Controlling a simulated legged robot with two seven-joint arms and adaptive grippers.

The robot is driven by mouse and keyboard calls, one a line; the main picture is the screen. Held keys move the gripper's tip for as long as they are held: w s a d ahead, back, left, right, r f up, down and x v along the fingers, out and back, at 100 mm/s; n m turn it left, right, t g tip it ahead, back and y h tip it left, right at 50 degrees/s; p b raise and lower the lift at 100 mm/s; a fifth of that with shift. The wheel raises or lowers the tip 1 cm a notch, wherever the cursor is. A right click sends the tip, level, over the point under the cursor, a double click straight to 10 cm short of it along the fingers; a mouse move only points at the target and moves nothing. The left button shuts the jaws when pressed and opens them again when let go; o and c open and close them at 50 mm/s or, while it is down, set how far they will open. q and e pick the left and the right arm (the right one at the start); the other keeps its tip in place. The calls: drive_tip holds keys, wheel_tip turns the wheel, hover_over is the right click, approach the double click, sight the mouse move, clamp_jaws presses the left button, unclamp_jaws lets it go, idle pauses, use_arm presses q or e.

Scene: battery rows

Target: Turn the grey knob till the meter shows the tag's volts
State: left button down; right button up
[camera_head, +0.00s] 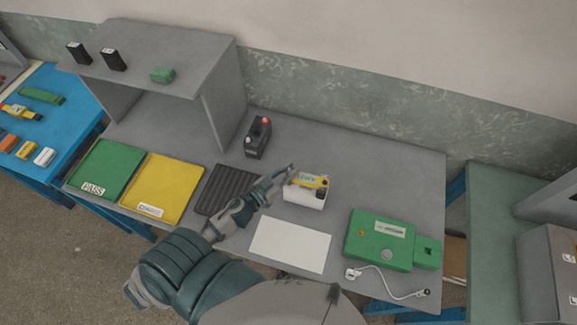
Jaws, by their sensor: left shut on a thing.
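My left gripper (284,174) reaches in from the bottom over the bench. It is shut at the left edge of a white box with a yellow top (316,183), which stands behind the white sheet. The exact contact is too small to make out. A green box (364,230) stands at the bench's front right, with a pale tag (391,229) on its top. A round grey knob (387,255) shows on its front, apart from my gripper. The tag's writing and any meter reading are too small to read. My right gripper is not in view.
A white sheet (290,246) and a black ribbed mat (221,187) lie near the front. Green (105,165) and yellow (163,183) trays are left. A white cable (382,275) lies before the green box. A grey shelf (160,45) rises back left.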

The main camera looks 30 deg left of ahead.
use_arm(q)
drive_tip(key=shift+d+r+n+y, duration=0.1)
drive_tip(key=shift+r+n+y, duration=0.05)
drive_tip(key=shift+n+y, duration=0.55)
drive_tip(key=n+y, duration=0.1)
drive_tip(key=y, duration=0.2)
drive_tip(key=shift+t, duration=0.3)
drive_tip(key=shift+n+y+b, duration=0.7)
drive_tip(key=shift+n+y, duration=0.8)
drive_tip(key=shift+y, duration=0.5)
drive_tip(key=c, duration=1.1)
unclamp_jaws()
drive_tip(key=shift+o, duration=0.2)
